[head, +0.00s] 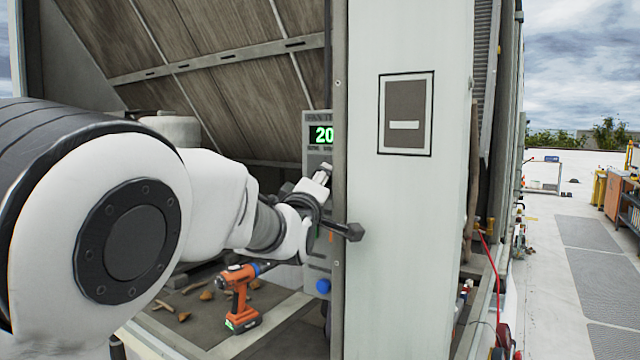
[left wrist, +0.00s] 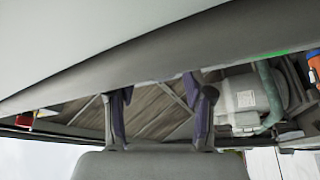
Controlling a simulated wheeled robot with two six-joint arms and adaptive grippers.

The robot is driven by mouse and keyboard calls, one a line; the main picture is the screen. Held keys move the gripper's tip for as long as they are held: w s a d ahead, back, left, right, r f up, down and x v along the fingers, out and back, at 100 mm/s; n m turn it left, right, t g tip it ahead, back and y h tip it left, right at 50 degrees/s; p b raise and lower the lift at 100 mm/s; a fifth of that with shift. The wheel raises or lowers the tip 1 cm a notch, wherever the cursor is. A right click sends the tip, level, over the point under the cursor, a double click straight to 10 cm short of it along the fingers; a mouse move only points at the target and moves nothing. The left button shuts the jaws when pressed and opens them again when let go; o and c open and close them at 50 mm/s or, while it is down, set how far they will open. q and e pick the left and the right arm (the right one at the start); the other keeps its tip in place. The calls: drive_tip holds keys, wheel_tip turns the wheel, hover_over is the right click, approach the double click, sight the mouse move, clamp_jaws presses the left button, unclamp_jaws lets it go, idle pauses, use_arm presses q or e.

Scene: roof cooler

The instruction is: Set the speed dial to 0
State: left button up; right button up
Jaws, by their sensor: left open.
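The grey fan control panel (head: 316,128) stands just behind the left edge of a white post. Its green display (head: 322,134) shows "20", and the post cuts off its right side. The speed dial cannot be made out; the post and my gripper cover that part of the panel. My left gripper (head: 324,172) is at the panel, just below the display. In the left wrist view its two fingers (left wrist: 160,105) stand apart with nothing seen between them. I cannot tell whether it touches the panel. My right gripper is in neither view.
The white post (head: 405,230) stands close to the right of my left wrist. An orange drill (head: 239,297) stands on the cooler floor (head: 215,335) below my arm, near scattered brown bits. A blue knob (head: 323,286) shows low on the panel. Open roof lies at right.

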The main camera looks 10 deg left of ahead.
use_arm(q)
drive_tip(key=s+f, duration=0.1)
drive_tip(key=s, duration=0.6)
drive_tip(key=s+a+f+m+g, duration=0.1)
drive_tip(key=a+f+m+g, duration=0.15)
drive_tip(key=f, duration=1.05)
drive_tip(key=s+a+f+m+g, duration=0.1)
drive_tip(key=s+f+g, duration=0.15)
drive_tip(key=f, duration=1.15)
drive_tip(key=a+f+m+g, duration=0.2)
drive_tip(key=f+g, duration=0.2)
drive_tip(key=f, duration=0.9)
drive_tip(key=s+a+f+m+g, duration=0.25)
drive_tip(key=s+f+g, duration=0.25)
drive_tip(key=s+f, duration=1.1)
drive_tip(key=s+f+m+g, duration=0.2)
drive_tip(key=s+f, duration=0.3)
drive_tip(key=s, duration=0.5)
drive_tip(key=s+f+m+g, duration=0.2)
drive_tip(key=s+f+g, duration=0.2)
drive_tip(key=s, duration=0.7)
drive_tip(key=shift+a+f, duration=0.2)
drive_tip(key=shift+f, duration=0.75)
